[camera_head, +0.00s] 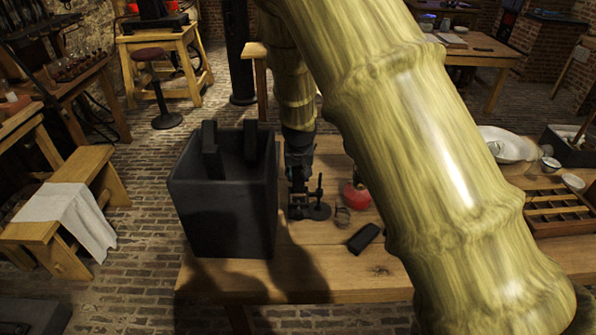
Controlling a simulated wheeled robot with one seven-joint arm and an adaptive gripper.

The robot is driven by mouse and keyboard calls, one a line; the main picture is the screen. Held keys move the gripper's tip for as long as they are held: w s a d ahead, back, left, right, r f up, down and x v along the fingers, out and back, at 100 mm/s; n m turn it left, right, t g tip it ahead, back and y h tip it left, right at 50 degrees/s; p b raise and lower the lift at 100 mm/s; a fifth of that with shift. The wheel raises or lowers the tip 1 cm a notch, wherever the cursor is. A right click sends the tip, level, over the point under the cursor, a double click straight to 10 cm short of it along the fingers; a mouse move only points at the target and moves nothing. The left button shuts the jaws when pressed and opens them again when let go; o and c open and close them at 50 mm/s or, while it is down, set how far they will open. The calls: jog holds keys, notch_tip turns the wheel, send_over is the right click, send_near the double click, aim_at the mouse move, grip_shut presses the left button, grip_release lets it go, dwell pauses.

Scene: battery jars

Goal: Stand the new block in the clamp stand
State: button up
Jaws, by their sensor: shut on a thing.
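My gripper (297,205) is low over the table, just right of the big dark jar. It is shut on a small dark thing, probably a block, whose outline merges with the fingers. A small dark stand with a round base (319,212) and a thin post, seemingly the clamp stand, is close against the gripper's right side. I cannot tell whether the held thing touches it. Another dark block (363,238) lies flat on the table, to the right and nearer. Which block is the new one is not clear.
The tall dark open jar (222,207) stands at the table's left edge, with dark upright pieces at its rim. A red round vessel (357,195) and a small glass (342,216) are right of the stand. The front of the wooden table (240,283) is bare. My arm hides much of the right.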

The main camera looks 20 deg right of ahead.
aim_at(298, 170)
jog(key=shift+f+b, duration=0.8)
jog(key=shift+f, duration=1.55)
dwell(2.1)
jog(key=o, duration=1.3)
jog(key=shift+r, duration=0.1)
jog(key=v, duration=1.2)
